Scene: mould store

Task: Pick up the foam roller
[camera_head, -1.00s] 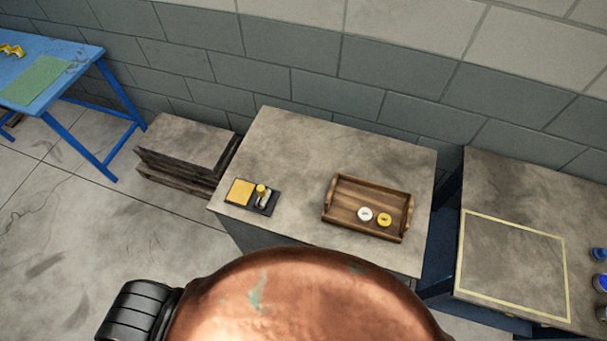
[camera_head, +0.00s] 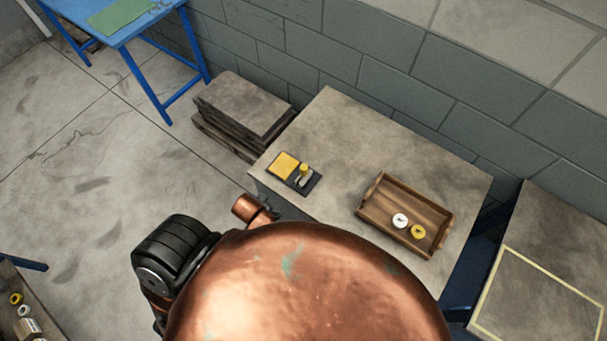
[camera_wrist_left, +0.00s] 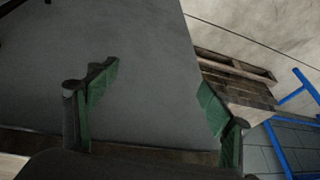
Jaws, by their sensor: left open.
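A small item with a yellow top and a pale lower part (camera_head: 303,173) stands on a dark tray (camera_head: 312,187) at the near left of the grey worktop; it may be the foam roller, but it is too small to be sure. A flat yellow pad (camera_head: 284,165) lies beside it. In the left wrist view, my left gripper (camera_wrist_left: 160,88) is open and empty, its two green-lined fingers wide apart before a plain grey surface. No roller shows in that view. In the head view, my copper arm hides most of that hand. My right gripper is not in view.
A wooden tray (camera_head: 374,213) holds a white ring (camera_head: 400,221) and a yellow ring (camera_head: 418,232) on the same worktop (camera_head: 345,140). Stacked slabs on a pallet (camera_head: 243,105) stand left of it, with a blue table (camera_head: 150,28) beyond. A yellow-outlined bench (camera_head: 535,300) stands right.

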